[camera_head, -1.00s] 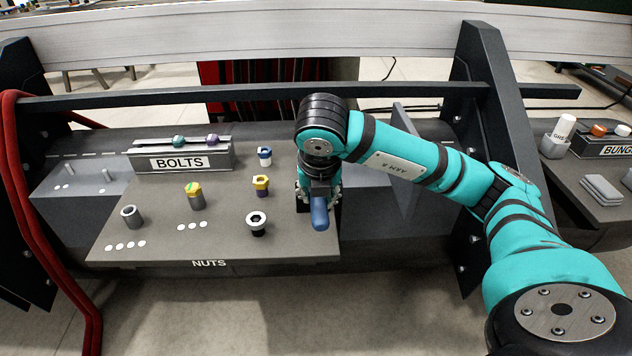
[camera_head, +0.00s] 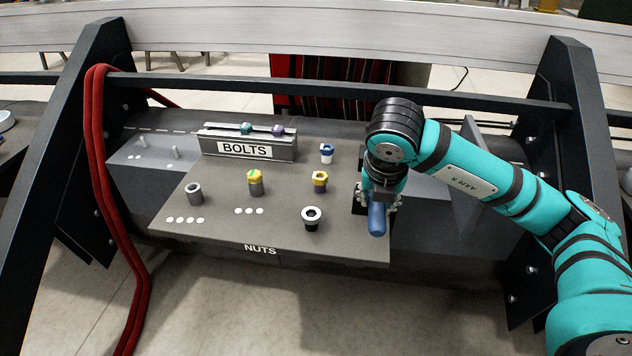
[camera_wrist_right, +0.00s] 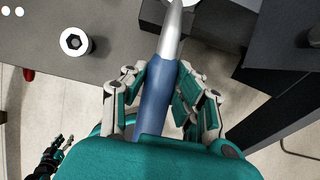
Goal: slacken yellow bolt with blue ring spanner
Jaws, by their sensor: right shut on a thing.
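My right gripper (camera_head: 376,205) is shut on the blue handle of the ring spanner (camera_head: 377,220), at the right edge of the grey board. In the right wrist view the fingers (camera_wrist_right: 163,85) close around the blue handle (camera_wrist_right: 155,100), and its silver shank runs out of the top; the ring end is out of sight. A yellow hex head with a green mark, seemingly the yellow bolt (camera_head: 255,177), sits upright on a grey post at the board's middle, well left of the gripper. My left gripper (camera_wrist_right: 58,150) shows small at lower left in the wrist view.
A yellow hex piece on a purple base (camera_head: 320,182), a blue-and-white one (camera_head: 327,153), a white-topped black one (camera_head: 312,218) and a grey socket (camera_head: 194,194) stand on the board (camera_head: 220,222). The BOLTS rack (camera_head: 248,147) is behind; red hoses (camera_head: 110,220) hang left.

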